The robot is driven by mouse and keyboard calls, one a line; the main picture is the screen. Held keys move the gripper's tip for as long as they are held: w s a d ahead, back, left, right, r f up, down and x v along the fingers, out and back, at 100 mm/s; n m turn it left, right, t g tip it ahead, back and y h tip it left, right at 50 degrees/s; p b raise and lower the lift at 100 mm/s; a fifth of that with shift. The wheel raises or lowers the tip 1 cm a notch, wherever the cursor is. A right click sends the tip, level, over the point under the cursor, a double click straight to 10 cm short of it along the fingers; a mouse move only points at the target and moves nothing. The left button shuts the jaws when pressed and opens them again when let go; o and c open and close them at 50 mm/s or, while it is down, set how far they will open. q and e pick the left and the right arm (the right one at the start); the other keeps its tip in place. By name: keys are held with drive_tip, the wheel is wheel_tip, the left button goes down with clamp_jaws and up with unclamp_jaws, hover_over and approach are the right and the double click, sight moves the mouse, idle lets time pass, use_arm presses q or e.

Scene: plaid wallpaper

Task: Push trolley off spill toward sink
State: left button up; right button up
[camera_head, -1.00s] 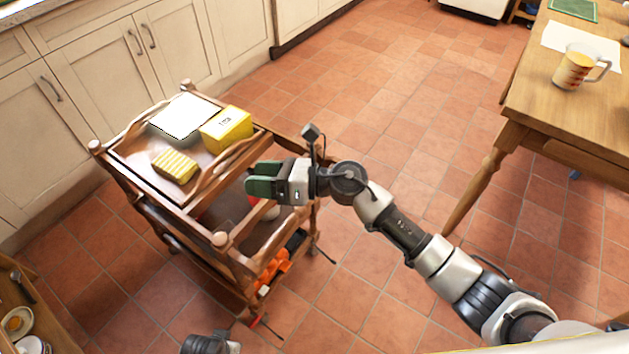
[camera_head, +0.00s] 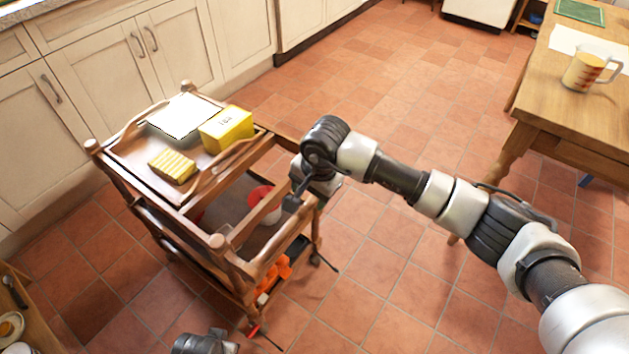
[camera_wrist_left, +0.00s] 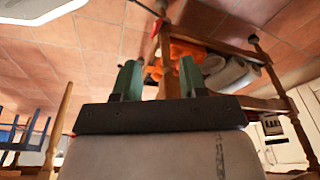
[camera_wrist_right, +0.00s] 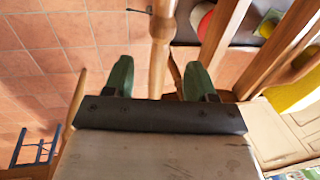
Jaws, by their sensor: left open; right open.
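The wooden trolley (camera_head: 213,241) stands on the tiled floor at left, beside the cabinets. My right gripper points down by the trolley's right-hand corner in the head view, its fingers mostly hidden behind my wrist. In the right wrist view its open green fingers (camera_wrist_right: 156,78) sit either side of a wooden post (camera_wrist_right: 160,50); contact is unclear. In the left wrist view my left gripper (camera_wrist_left: 158,80) is open, with a trolley post (camera_wrist_left: 169,70) between its fingers; contact is unclear. Only a dark part of my left arm shows low in the head view. I see no spill or sink.
The trolley's top tray holds a yellow box (camera_head: 226,128), a striped yellow block (camera_head: 172,166) and a white sheet (camera_head: 185,117). A red-lidded container (camera_head: 264,204) is lower. Cabinets (camera_head: 95,75) line the left; a table (camera_head: 570,125) stands right. The middle floor is clear.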

sight(307, 203)
drive_tip(key=f, duration=0.3)
drive_tip(key=a+f, duration=0.1)
drive_tip(key=f, duration=0.1)
drive_tip(key=shift+w, duration=0.25)
use_arm(q)
drive_tip(key=shift+w+r, duration=0.2)
drive_tip(key=shift+r, duration=1)
use_arm(e)
clamp_jaws()
use_arm(q)
drive_tip(key=shift+b, duration=0.35)
use_arm(e)
drive_tip(key=shift+w, duration=0.15)
